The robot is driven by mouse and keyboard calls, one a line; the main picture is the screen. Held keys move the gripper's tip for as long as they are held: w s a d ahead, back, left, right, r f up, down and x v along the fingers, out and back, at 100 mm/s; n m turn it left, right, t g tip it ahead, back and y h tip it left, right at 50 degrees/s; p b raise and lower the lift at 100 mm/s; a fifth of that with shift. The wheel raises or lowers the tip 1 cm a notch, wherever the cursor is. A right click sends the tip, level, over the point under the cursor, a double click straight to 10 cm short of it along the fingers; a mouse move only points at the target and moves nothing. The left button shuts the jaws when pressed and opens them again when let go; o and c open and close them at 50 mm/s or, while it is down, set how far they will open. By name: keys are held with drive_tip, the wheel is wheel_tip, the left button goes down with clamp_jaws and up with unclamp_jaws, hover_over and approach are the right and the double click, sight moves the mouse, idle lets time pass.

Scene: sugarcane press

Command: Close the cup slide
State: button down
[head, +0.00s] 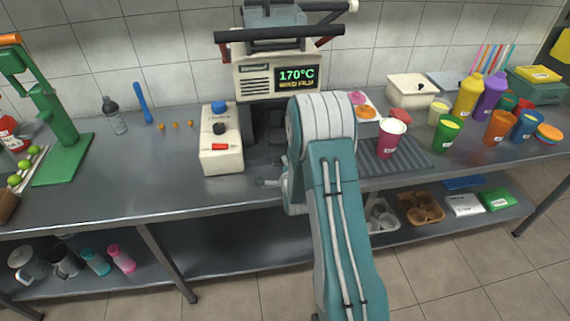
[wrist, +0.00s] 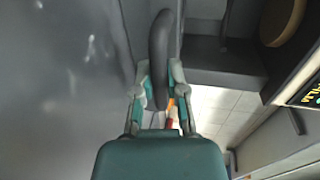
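The sealing machine (head: 260,75) stands at the back of the steel counter, its display reading 170°C. Its dark lower part (head: 262,140), where the cup slide would be, is partly hidden behind my arm. My gripper (head: 268,183) is low in front of the machine, near the counter's front edge, with its fingers pointing left. In the wrist view my gripper (wrist: 160,82) has one finger on each side of a dark curved handle (wrist: 160,45). The handle nearly fills the gap. I cannot tell whether both fingers press on it, or how far out the slide is.
A white control box (head: 220,155) stands left of the machine. A red cup (head: 390,140) stands on a dark ribbed mat (head: 412,158) to the right, with several coloured cups beyond. A green press (head: 62,140) stands at left. The counter front left of the control box is clear.

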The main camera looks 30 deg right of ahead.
drive_tip(key=shift+f, duration=0.1)
drive_tip(key=shift+x, duration=1.2)
drive_tip(key=c, duration=0.7)
unclamp_jaws()
drive_tip(key=shift+d, duration=0.15)
drive_tip(key=shift+r, duration=0.2)
